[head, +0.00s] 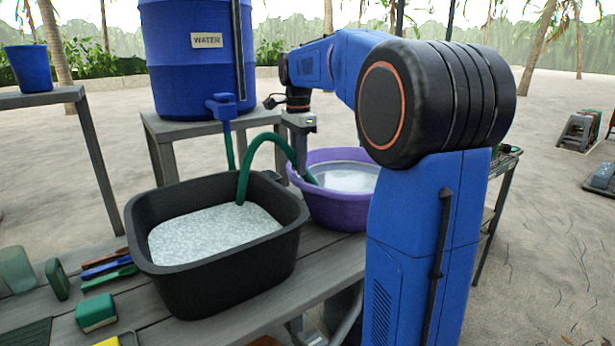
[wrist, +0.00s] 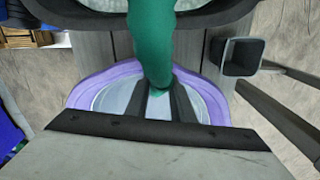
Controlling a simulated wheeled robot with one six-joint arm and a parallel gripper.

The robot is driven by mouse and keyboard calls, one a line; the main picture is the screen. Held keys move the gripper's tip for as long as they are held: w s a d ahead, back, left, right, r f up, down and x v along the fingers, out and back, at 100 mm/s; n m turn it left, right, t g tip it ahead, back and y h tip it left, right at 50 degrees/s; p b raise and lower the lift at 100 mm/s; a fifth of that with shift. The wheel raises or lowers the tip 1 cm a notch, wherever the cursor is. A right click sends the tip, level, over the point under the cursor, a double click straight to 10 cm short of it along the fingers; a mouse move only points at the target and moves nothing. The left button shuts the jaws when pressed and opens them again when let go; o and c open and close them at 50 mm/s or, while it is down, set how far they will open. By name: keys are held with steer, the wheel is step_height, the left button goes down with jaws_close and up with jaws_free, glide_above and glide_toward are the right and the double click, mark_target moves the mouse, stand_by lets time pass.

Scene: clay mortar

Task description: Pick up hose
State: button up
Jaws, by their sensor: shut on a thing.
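The green hose (head: 264,140) arches from the black tub (head: 218,262) to the purple basin (head: 333,213). One end reaches into the tub's cloudy contents, and the other comes down at the basin. My gripper (head: 301,160) is over the basin's left side, pointing down. In the wrist view the hose (wrist: 152,40) runs down to my gripper (wrist: 159,105), whose dark fingers are shut on its lower end. Under them lie the basin's pale contents and purple rim (wrist: 87,88). The exact contact is partly hidden by the fingers.
A blue water barrel (head: 196,75) with a tap (head: 221,107) stands on a stand behind the tub. Brushes (head: 107,268) and a green-yellow sponge (head: 96,312) lie left of the tub on the slatted table (head: 170,335). A blue bucket (head: 29,68) stands far left.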

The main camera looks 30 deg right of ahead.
step_height(320, 180, up, 18)
stand_by(0.5)
stand_by(1.0)
